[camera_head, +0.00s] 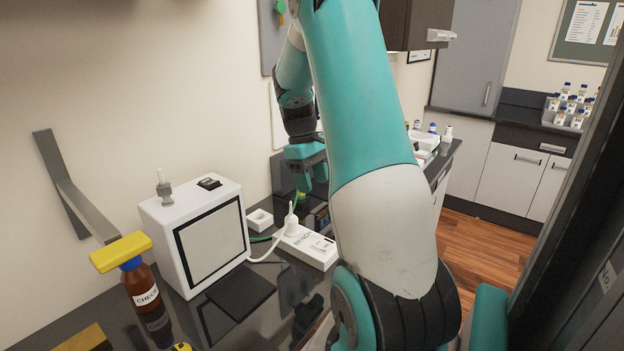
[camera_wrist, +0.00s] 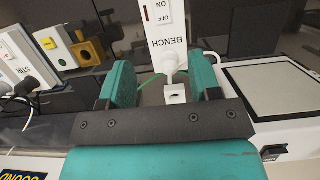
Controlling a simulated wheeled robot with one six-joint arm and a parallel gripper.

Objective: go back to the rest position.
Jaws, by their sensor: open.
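My gripper (camera_head: 312,178) hangs over the dark bench behind the white instrument box, partly hidden by my own arm. In the wrist view my gripper (camera_wrist: 163,82) shows two teal fingers set apart, with no object held. A white power strip marked BENCH (camera_wrist: 165,30) with an ON/OFF switch lies beyond the fingers, and a white plug (camera_wrist: 171,62) shows in the gap between them. In the head view the power strip (camera_head: 312,248) lies on the bench with the upright plug (camera_head: 291,224) at its left end, apart from the gripper.
The white instrument box (camera_head: 212,235) stands left of the strip. A STIR device (camera_wrist: 22,62) is in the wrist view. A bottle rack (camera_head: 565,112) stands far right; wooden floor (camera_head: 490,255) is clear.

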